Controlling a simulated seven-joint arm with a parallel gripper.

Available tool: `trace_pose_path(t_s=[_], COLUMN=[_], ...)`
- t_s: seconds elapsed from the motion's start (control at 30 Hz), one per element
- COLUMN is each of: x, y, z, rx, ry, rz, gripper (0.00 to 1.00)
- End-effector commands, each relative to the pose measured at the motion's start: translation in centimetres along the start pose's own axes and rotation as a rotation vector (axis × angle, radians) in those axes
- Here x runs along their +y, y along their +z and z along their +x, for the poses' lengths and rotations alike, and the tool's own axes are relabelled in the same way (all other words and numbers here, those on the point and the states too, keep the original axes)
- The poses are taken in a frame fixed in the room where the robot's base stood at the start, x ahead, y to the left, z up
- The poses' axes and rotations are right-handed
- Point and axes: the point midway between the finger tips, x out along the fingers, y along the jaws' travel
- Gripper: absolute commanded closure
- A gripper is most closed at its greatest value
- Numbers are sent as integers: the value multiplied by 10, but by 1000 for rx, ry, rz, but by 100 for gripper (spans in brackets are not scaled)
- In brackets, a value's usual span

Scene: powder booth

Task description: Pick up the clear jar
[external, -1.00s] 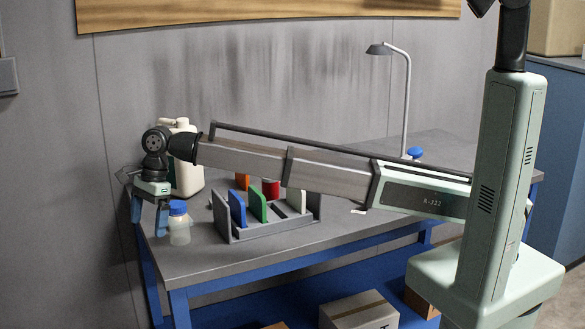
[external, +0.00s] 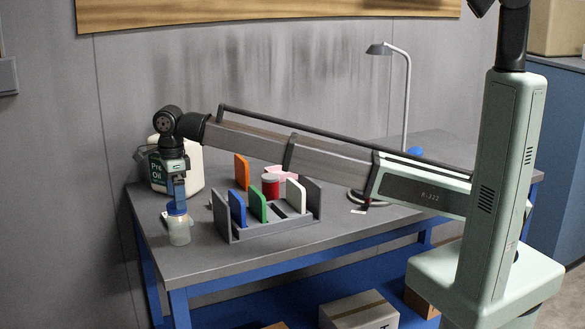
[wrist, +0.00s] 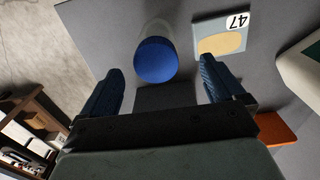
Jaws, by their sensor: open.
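The clear jar (external: 180,233) with a blue lid stands upright near the left front corner of the grey table. In the wrist view its blue lid (wrist: 156,62) faces the camera, between and slightly beyond the fingertips. My gripper (external: 175,204) hangs pointing down just above and at the lid. In the wrist view my gripper (wrist: 162,72) is open, with one blue finger on each side and nothing held. Whether either finger touches the jar cannot be told.
A white oil jug (external: 190,165) stands behind the gripper. A grey rack (external: 270,230) with coloured plates is right of the jar; a red jar (external: 271,186) stands behind it. A card marked 47 (wrist: 222,40) lies close to the jar. A lamp (external: 405,100) is farther right.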

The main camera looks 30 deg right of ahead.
Motion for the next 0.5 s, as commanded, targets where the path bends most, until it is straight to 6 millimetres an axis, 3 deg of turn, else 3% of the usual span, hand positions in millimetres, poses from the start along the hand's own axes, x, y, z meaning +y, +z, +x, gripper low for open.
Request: trace_pose_path(t_s=[0.5], x=[5], y=[2], z=[44], rx=[0], ry=[1], rz=[-2], gripper=[4])
